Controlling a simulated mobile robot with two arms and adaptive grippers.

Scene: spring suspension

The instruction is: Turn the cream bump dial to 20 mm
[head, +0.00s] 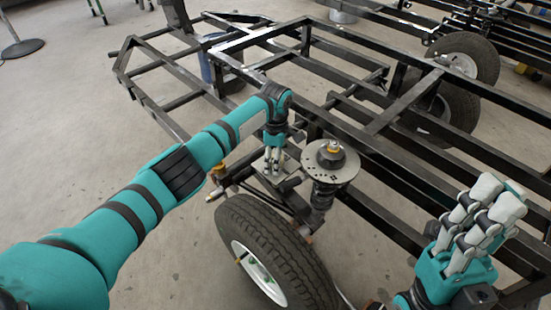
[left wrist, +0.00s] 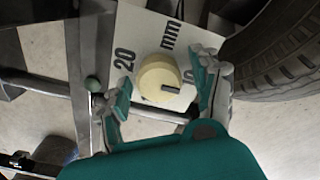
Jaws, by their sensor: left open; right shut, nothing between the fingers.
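The cream dial (left wrist: 158,72) shows in the left wrist view on a pale plate (left wrist: 146,28). The plate is marked "20" on the left, "mm" at the top, and a number on the right partly covered by a finger. The dial's dark pointer mark faces right, away from the 20. My left gripper (left wrist: 163,84) is open, with one finger on each side of the dial; contact is not clear. In the head view, my left gripper (head: 273,161) points down at the plate (head: 262,183) and hides the dial. My right gripper (head: 489,205) is shut and empty at the right.
A round metal spring plate (head: 326,177) on a spring stands right of the left gripper. A tyre (head: 282,250) lies below it. Black frame rails (head: 400,105) run behind.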

